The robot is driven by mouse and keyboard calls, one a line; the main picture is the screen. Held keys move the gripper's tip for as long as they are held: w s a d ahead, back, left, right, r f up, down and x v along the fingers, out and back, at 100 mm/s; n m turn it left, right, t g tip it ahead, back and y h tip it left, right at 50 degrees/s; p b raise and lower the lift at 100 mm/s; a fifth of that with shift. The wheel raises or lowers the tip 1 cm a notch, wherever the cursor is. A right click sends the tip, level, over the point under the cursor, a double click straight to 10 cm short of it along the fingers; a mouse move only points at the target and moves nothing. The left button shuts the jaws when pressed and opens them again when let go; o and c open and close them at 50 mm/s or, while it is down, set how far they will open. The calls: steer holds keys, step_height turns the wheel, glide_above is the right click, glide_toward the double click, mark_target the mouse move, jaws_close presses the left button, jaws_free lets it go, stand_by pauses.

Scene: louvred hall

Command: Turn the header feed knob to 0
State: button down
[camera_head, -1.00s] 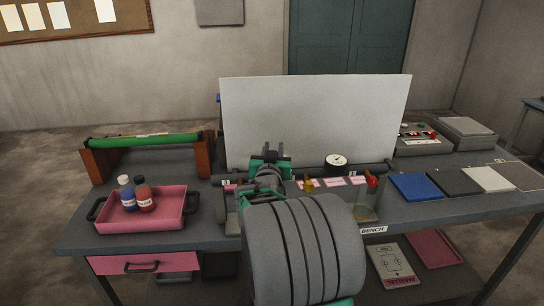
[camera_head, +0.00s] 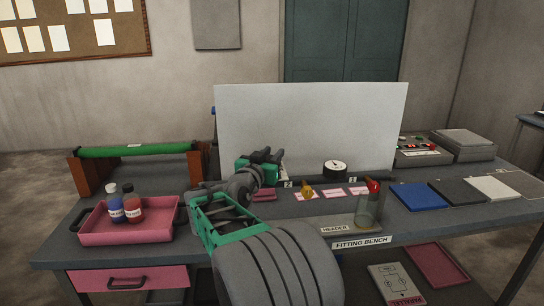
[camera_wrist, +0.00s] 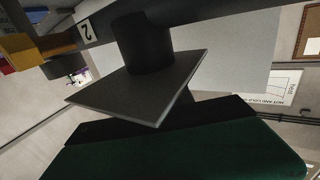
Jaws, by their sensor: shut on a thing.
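My gripper (camera_head: 266,157), green and dark, is at the left part of the header assembly, in front of the white panel (camera_head: 312,125). It is shut on the header feed knob, which the jaws and wrist largely hide; I cannot read its setting. In the wrist view a dark cylinder (camera_wrist: 143,42) stands against a grey square plate (camera_wrist: 140,85), above my green gripper body. A tag marked 2 (camera_head: 288,184) is just right of the gripper; it also shows in the wrist view (camera_wrist: 87,30). The HEADER label (camera_head: 335,229) is at the bench front.
A pink tray (camera_head: 95,234) with two bottles is left. Coloured flat squares, one blue (camera_head: 418,196), lie at right.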

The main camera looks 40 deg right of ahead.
steer(key=c, duration=1.1)
jaws_free()
steer(key=b+v, duration=0.1)
steer(key=v, duration=0.6)
steer(key=shift+s+a+b, duration=0.15)
steer(key=shift+a+b, duration=0.15)
steer(key=shift+a, duration=0.05)
